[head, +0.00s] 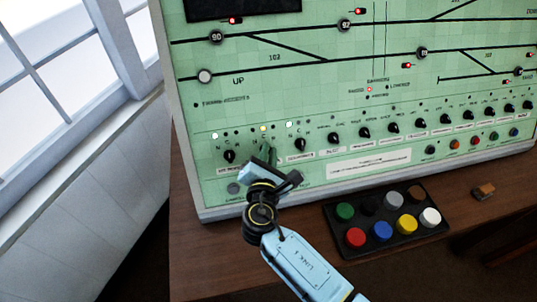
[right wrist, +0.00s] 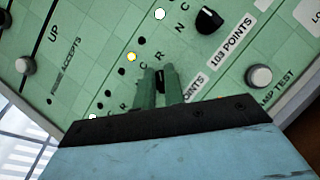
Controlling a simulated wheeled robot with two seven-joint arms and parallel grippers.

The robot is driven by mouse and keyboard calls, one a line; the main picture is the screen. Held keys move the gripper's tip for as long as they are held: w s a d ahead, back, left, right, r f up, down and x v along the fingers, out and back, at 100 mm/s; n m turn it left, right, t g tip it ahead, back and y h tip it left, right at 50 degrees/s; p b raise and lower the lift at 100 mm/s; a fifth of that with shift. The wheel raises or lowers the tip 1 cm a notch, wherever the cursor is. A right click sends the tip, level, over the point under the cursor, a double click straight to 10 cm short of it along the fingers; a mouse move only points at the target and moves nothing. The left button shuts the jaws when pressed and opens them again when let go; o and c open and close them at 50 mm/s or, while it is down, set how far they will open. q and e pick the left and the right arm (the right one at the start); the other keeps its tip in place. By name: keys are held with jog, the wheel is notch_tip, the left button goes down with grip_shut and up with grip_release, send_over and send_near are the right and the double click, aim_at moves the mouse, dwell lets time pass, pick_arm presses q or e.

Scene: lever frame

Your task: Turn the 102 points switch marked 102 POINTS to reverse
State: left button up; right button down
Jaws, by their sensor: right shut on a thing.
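My right gripper (head: 268,156) reaches the lower left part of the green panel in the head view. In the right wrist view its two fingers (right wrist: 158,88) are shut on a small black knob (right wrist: 161,84), seen only as a dark sliver between them. The label beside it reads "POINTS" (right wrist: 194,86); its number is hidden by the fingers. A yellow lamp (head: 263,128) is lit above this knob; it also shows in the wrist view (right wrist: 131,57). Which way the knob points is hidden. My left gripper is not in view.
A black box of coloured buttons (head: 388,220) stands on the wooden desk (head: 208,257).

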jog(key=shift+m, duration=0.5)
jog(key=c, duration=1.5)
grip_release()
jog(key=s, duration=0.4)
jog(key=s+a+r, duration=0.1)
jog(key=s, duration=0.8)
jog(key=shift+s+a+r, duration=0.1)
jog(key=shift+a+r, duration=0.25)
